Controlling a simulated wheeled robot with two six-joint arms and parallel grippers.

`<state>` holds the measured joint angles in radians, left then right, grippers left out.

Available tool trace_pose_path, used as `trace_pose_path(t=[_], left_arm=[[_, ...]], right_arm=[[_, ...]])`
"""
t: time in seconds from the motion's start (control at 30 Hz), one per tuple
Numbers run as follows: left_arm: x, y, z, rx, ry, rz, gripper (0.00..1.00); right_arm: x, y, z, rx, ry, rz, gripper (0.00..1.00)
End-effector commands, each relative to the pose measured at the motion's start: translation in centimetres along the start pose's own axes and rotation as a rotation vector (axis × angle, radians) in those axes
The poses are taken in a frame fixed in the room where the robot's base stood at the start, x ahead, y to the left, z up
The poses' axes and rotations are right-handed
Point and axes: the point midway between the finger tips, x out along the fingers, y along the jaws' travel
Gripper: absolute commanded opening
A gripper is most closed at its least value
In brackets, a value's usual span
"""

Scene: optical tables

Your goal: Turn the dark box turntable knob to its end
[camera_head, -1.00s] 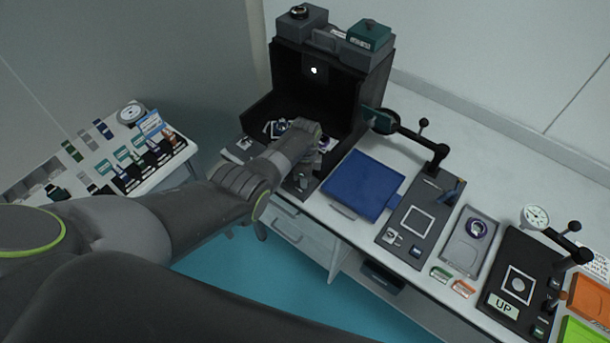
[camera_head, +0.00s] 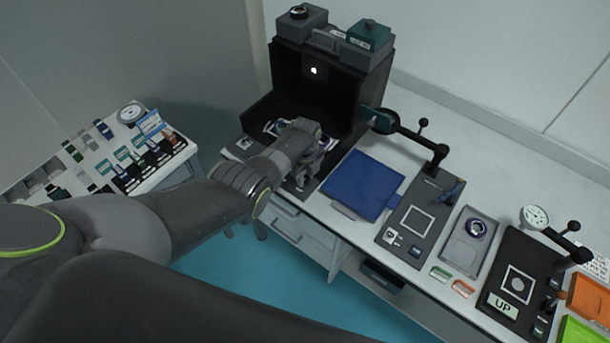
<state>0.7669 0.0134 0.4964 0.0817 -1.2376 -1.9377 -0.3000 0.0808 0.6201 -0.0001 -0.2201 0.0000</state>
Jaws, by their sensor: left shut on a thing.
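The dark box (camera_head: 345,92) stands open at the front, at the back left of the long table, with a small bright light on its inner back wall. My left arm reaches from the left to the box's front, and my left gripper (camera_head: 318,160) is at the box's front opening. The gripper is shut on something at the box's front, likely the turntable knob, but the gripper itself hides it. A pale-framed plate with small parts (camera_head: 277,127) shows inside the box behind the gripper. My right gripper is not in view.
A blue mat (camera_head: 362,185) lies right of the box, with a black lever arm (camera_head: 405,133) behind it. A grey fixture plate (camera_head: 418,222) and a dial gauge (camera_head: 535,217) stand farther right. A side table with small parts (camera_head: 120,155) is at left.

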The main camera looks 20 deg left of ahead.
Motion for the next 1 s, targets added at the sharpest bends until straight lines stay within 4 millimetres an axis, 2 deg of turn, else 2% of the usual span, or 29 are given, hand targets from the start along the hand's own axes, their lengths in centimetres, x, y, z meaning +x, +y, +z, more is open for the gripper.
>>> trace_pose_path(t=[0.47,0.5,0.57,0.87,1.0], left_arm=[[-0.21,-0.22,0.04,0.017,-0.001,-0.005,0.04],[-0.21,-0.22,0.04,0.017,-0.001,-0.005,0.28],[-0.19,-0.2,0.03,0.016,-0.001,-0.005,0.36],[-0.18,-0.08,0.02,0.016,-0.001,-0.002,0.36],[-1.04,-0.1,0.02,0.016,-0.001,-0.002,0.36]], right_arm=[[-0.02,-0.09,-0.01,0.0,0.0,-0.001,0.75],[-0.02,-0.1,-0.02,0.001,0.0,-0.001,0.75],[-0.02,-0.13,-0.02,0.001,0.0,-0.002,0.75],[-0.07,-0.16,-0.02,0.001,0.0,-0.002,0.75],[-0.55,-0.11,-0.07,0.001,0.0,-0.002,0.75]])
